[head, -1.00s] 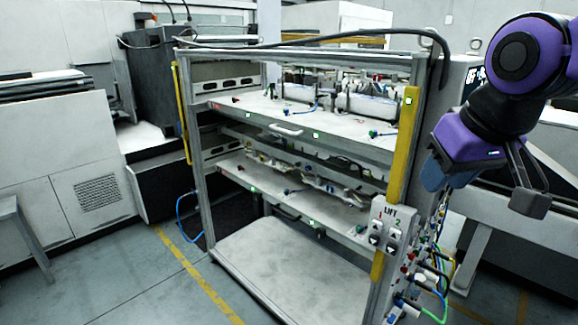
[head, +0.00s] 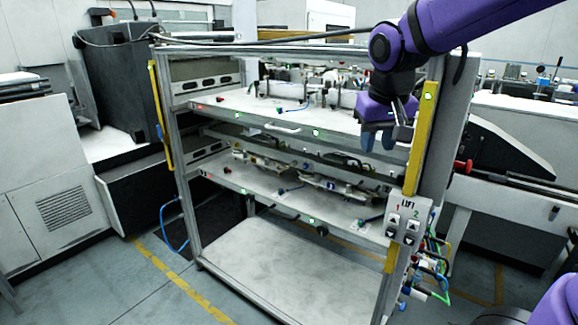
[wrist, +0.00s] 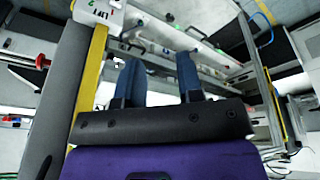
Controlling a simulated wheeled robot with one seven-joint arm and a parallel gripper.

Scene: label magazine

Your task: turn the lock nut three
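My gripper (head: 378,143) hangs with its blue fingers pointing down at the right end of the rack's upper shelf (head: 262,122), near the yellow upright. In the wrist view its two fingers (wrist: 158,65) stand apart with nothing between them. The lower shelf (head: 240,187) carries metal parts and small coloured fittings. Small knobs and fittings sit along both shelves, including a dark round knob (head: 322,231) under the lower shelf's front edge. I cannot tell which one is lock nut three; no number three is readable.
A yellow upright (head: 421,140) and a LIFT button panel (head: 404,222) stand at the rack's front right. Hoses and cables (head: 436,265) hang beside it. A white base plate (head: 290,265) lies at the bottom. The floor in front and to the left is clear.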

